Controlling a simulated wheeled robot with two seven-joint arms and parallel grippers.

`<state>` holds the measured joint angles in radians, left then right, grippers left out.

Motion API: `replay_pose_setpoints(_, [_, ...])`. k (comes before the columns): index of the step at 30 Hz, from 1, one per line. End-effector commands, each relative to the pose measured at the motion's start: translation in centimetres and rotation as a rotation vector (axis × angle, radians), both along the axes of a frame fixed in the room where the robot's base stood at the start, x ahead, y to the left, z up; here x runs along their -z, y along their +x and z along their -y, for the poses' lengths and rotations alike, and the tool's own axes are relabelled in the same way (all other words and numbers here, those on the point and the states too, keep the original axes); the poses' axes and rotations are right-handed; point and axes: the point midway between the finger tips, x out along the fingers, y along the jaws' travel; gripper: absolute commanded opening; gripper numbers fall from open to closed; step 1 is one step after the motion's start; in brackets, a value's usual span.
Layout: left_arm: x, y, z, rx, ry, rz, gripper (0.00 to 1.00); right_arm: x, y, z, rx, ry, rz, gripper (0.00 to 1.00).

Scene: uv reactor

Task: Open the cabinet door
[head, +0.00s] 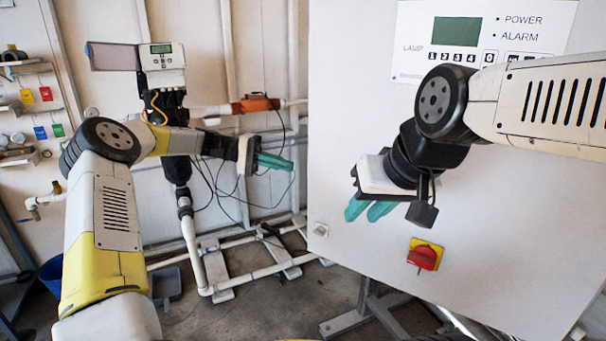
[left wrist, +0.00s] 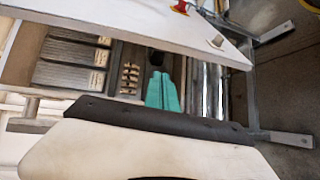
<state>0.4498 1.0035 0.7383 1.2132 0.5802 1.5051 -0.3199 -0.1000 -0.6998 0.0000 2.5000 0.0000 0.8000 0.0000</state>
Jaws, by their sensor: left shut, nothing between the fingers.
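The cabinet door (head: 480,230) is a large light-grey panel filling the right of the head view. It carries a red rotary switch on a yellow plate (head: 425,254) and a small pale knob (head: 321,229) near its lower left corner. In the left wrist view, the door (left wrist: 130,24) stands away from the cabinet interior (left wrist: 75,72), whose fittings show, so it is ajar. My left gripper (head: 276,163) is shut and empty, left of the door's edge; its teal fingers (left wrist: 164,92) point toward the opening. My right gripper (head: 368,210) is in front of the door, fingers slightly apart, empty.
A display panel (head: 480,38) is at the door's top. Behind my left arm are a meter on a stand (head: 163,60), loose cables and white floor pipes (head: 245,277). A metal support frame (head: 365,310) is under the cabinet.

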Motion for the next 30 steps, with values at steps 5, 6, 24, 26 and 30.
replay_pose_setpoints(5, [0.8,2.2,-1.9,-0.03,-0.148,-0.029,0.0,0.0,0.0,0.0,0.0,0.0,0.0,0.28])
replay_pose_setpoints(6, [0.9,2.4,-2.1,-0.033,-0.163,-0.03,0.0,0.0,0.0,0.0,0.0,0.0,0.0,0.28])
replay_pose_setpoints(24, [0.9,-0.6,6.9,-0.032,-0.175,-0.033,0.0,0.0,0.0,0.0,0.0,0.0,0.0,0.28])
replay_pose_setpoints(26, [0.9,-1.1,7.0,-0.037,-0.173,-0.031,0.0,0.0,0.0,0.0,0.0,0.0,0.0,0.28])
replay_pose_setpoints(30, [0.9,-2.7,5.6,-0.037,-0.173,-0.032,0.0,0.0,0.0,0.0,0.0,0.0,0.0,0.28])
